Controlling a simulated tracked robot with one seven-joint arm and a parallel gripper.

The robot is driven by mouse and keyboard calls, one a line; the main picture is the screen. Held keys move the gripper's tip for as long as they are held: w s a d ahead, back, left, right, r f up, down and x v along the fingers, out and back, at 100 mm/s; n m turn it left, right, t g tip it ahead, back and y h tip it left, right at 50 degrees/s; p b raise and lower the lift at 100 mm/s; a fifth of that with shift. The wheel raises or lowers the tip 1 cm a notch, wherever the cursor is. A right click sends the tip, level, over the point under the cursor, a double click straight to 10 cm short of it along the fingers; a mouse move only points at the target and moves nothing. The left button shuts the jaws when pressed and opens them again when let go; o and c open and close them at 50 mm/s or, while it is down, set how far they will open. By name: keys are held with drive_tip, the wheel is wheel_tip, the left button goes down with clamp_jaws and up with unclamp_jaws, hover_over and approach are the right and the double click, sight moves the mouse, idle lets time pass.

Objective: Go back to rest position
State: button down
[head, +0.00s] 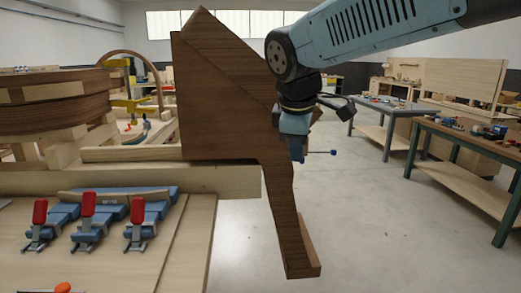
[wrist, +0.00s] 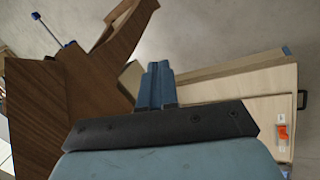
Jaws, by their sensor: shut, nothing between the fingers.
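My gripper (head: 293,146) hangs at the end of my blue-grey arm, just right of a dark brown wooden chair form (head: 222,85). In the head view the form's block rests on a pale beam, and its long leg reaches down past the bench edge. In the wrist view my gripper (wrist: 156,85) points ahead with its blue fingers together and nothing between them. The brown form (wrist: 98,85) fills the left side there. I cannot tell from these views whether the gripper touches the form.
Blue clamps with red handles (head: 88,215) lie on the pale bench (head: 165,255) at left. Curved laminated wood (head: 55,110) is stacked behind them. A green-legged workbench (head: 470,140) with tools stands at right. The grey floor (head: 350,220) between is open.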

drive_tip(key=s+d+f+m, duration=0.3)
drive_tip(key=s+d+m, duration=0.2)
drive_tip(key=d+m, duration=0.2)
drive_tip(key=s+d+f+m+t+y, duration=0.1)
drive_tip(key=s+d+f+m, duration=0.2)
drive_tip(key=s+d+m, duration=0.2)
drive_tip(key=d+m, duration=0.2)
drive_tip(key=d, duration=0.2)
drive_tip(key=shift+s+m, duration=0.3)
drive_tip(key=shift+s, duration=0.1)
